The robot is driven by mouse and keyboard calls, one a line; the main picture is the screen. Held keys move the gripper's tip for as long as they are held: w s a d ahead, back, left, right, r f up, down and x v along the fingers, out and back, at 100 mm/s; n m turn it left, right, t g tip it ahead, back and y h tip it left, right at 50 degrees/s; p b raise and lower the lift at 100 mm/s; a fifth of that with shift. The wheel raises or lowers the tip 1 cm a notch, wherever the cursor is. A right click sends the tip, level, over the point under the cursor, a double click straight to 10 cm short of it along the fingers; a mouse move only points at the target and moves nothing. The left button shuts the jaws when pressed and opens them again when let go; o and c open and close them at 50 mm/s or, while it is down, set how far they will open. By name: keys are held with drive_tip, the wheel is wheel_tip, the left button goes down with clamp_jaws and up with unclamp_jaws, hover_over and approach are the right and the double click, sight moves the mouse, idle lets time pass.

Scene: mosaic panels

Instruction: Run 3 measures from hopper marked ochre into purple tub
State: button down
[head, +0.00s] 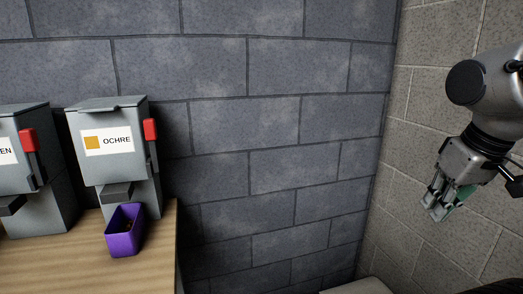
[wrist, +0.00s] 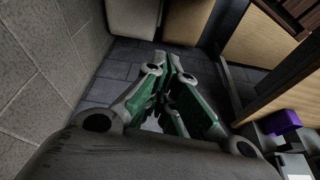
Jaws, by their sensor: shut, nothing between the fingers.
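The grey hopper marked OCHRE (head: 101,169) stands on a wooden counter, with an orange-yellow square on its label and a red-handled lever (head: 150,130) raised on its right side. The tub also shows at the right of the wrist view (wrist: 285,121). My gripper (head: 436,206) is shut and empty, far to the right of the hopper, in front of the block wall. In the wrist view my gripper's green-padded fingers (wrist: 176,62) point over the floor.
A second grey hopper (head: 28,205), its label cut off to "EN", stands left with its own red lever. The wooden counter (head: 60,250) ends just right of the tub. Open space lies between the counter and my arm. Pale box-like furniture (wrist: 190,22) shows beyond my fingers.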

drive_tip(key=d, duration=0.1)
drive_tip(key=d+m, duration=0.1)
drive_tip(key=s+d+r, duration=0.1)
drive_tip(key=shift+d+m+t+h, duration=0.25)
drive_tip(key=shift+m+t+h, duration=0.05)
drive_tip(key=shift+m, duration=0.1)
